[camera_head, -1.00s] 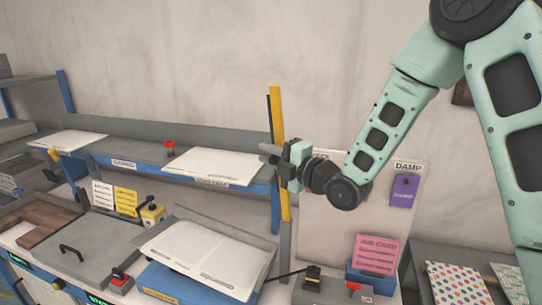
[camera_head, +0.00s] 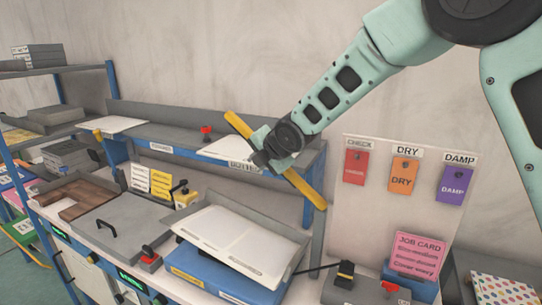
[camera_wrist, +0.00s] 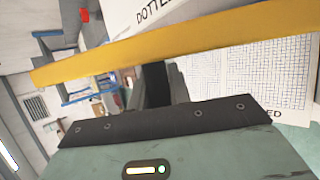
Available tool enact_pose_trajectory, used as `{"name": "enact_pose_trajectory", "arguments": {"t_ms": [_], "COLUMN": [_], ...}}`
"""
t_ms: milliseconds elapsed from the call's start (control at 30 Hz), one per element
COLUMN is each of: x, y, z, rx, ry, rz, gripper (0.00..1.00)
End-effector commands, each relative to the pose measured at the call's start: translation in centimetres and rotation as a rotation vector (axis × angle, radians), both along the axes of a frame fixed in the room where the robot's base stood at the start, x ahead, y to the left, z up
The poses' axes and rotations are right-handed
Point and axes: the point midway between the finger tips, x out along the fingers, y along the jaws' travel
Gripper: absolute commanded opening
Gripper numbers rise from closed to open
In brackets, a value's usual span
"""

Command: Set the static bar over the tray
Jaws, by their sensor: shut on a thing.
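The static bar (camera_head: 308,192) is a long yellow bar. My gripper (camera_head: 268,155) is shut on it near its middle and holds it in the air, tilted down to the right, in front of the shelf. In the wrist view the bar (camera_wrist: 200,45) crosses the picture in front of the gripper. The tray (camera_head: 285,235) is grey with white sheets (camera_head: 215,240) in it, tilted on a blue base (camera_head: 220,287), below the bar. The fingertips are largely hidden behind the wrist and the bar.
A grey shelf (camera_head: 150,133) with white sheets and a red-knobbed item (camera_head: 207,133) runs behind. A board at right holds red, orange (camera_head: 403,178) and purple (camera_head: 454,185) tags. A pink job card (camera_head: 418,255) stands front right. A handled grey lid (camera_head: 130,230) lies left of the tray.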

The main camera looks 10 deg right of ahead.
Motion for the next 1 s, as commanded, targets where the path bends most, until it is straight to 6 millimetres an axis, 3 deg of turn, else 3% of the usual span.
{"name": "enact_pose_trajectory", "arguments": {"t_ms": [233,600,1000], "x": [1.3,1.9,1.8], "y": [1.9,2.7,2.5], "z": [-4.1,-10.0,-12.8], "rx": [-0.190,-0.419,-0.431], "ry": [0.138,0.305,0.315], "rz": [0.003,0.002,0.001], "gripper": [0.00,0.00,0.00]}}
